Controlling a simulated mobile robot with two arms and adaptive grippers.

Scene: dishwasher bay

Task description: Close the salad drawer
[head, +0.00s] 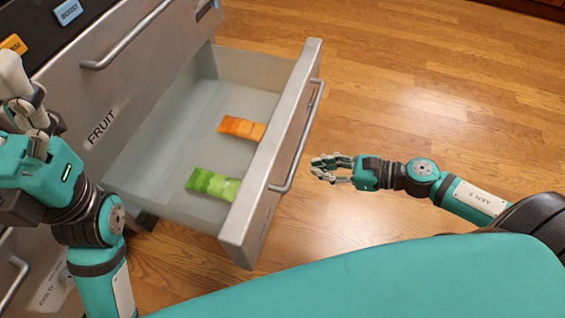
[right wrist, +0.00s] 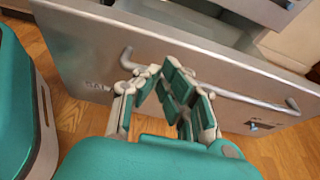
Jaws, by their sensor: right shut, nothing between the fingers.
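The salad drawer (head: 308,72) is pulled well out in the head view, with its inside open to view. It has a grey metal front with a long bar handle (head: 301,135). In the right wrist view, the drawer front (right wrist: 85,50) carries a partly hidden label beginning "SAL" (right wrist: 97,86). My right gripper (head: 318,168) is shut and empty, outside the front near the handle. In the right wrist view its fingers (right wrist: 165,75) overlap the handle (right wrist: 255,101); I cannot tell whether they touch it. My left gripper (head: 22,105) is at the left beside the cabinet; its finger state is unclear.
An orange packet (head: 241,128) and a green packet (head: 213,184) lie in the drawer. A front labelled FRUIT (head: 101,127) with a bar handle (head: 128,38) stands behind it. Bare wooden floor (head: 430,80) lies to the right.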

